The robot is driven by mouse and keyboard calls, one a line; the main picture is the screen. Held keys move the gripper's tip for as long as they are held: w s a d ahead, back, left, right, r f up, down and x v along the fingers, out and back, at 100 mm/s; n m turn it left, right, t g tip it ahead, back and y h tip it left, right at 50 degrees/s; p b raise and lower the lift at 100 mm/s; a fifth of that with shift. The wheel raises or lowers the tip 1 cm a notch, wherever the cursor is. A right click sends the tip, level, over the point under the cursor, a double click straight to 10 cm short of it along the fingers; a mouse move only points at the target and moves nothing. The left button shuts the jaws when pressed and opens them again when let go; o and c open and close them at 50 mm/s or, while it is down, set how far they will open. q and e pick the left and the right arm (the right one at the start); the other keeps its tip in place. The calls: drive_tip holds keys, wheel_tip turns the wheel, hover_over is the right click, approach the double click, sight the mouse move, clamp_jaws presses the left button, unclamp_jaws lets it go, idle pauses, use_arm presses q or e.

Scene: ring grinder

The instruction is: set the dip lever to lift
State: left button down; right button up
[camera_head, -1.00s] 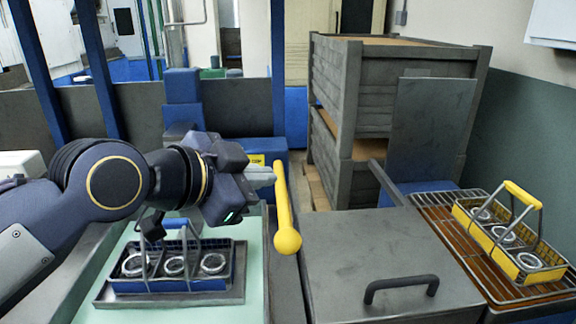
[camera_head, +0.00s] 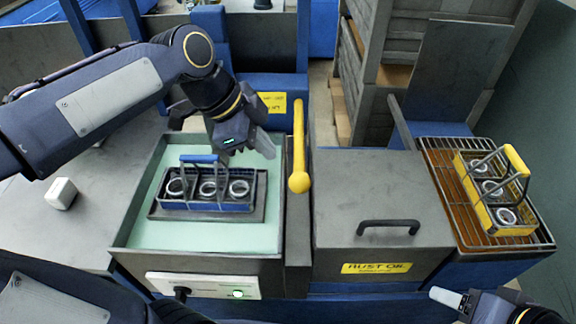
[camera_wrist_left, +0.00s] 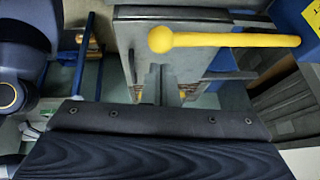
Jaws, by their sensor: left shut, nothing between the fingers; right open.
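The dip lever is a yellow rod with a ball end (camera_head: 299,150), beside the left tank in the head view. Its ball points toward me. My right gripper (camera_head: 447,297) is open at the lower right edge, partly out of view. A blue-handled basket of rings (camera_head: 210,206) sits in the left tank.
The left tank (camera_head: 140,240) holds pale green liquid. A grey lidded box (camera_head: 375,190) with a black handle and a "RUST OIL" label stands right of the lever. A yellow basket of rings (camera_head: 495,207) stands on a wire rack at the far right. A white cube lies left.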

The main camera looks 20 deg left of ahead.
sight(294, 178)
use_arm(q)
drive_tip(key=x, duration=0.8)
drive_tip(key=shift+w+d+f+p, duration=0.1)
drive_tip(key=shift+d+f+p, duration=0.05)
drive_tip(key=shift+f+p, duration=0.15)
